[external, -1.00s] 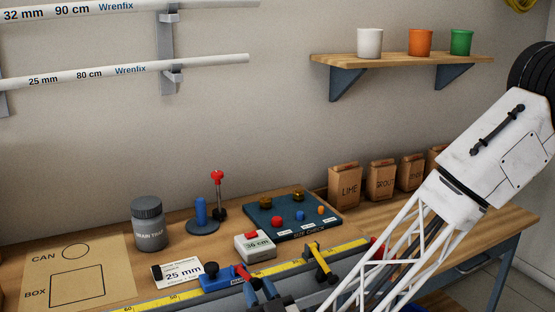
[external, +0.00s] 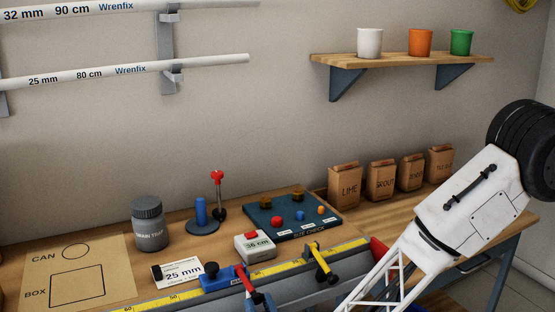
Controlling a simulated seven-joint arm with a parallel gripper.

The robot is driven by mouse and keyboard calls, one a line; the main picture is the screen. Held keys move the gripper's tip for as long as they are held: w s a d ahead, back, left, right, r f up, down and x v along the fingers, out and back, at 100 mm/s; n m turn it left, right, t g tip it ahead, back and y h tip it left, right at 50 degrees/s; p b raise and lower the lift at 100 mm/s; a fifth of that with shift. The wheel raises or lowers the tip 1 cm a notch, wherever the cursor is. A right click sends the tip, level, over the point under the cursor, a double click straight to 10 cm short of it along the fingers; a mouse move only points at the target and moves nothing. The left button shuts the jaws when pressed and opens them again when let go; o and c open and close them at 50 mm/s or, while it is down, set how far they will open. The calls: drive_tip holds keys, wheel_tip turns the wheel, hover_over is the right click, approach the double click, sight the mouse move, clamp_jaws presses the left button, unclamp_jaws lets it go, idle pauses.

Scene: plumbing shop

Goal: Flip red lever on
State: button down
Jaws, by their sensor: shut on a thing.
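A red lever (external: 243,279) stands on the blue block (external: 218,280) at the measuring rail, near the bottom edge of the external view. The lower part of my gripper is cut off by the frame, so the grip is only partly seen. A separate upright stick with a red knob (external: 217,177) stands farther back on the bench, away from my gripper.
The yellow clamp (external: 319,262) stands on the rail to the right. A white box with a red button (external: 255,246), the size check board (external: 292,217) and a grey jar (external: 149,225) stand behind the rail. Paper bags (external: 381,180) line the back right.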

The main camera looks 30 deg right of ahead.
drive_tip(key=shift+w, duration=0.1)
drive_tip(key=c, duration=0.9)
unclamp_jaws()
drive_tip(key=shift+o, duration=0.2)
drive_tip(key=v, duration=0.7)
drive_tip(key=shift+s+f, duration=0.2)
drive_tip(key=shift+s, duration=0.1)
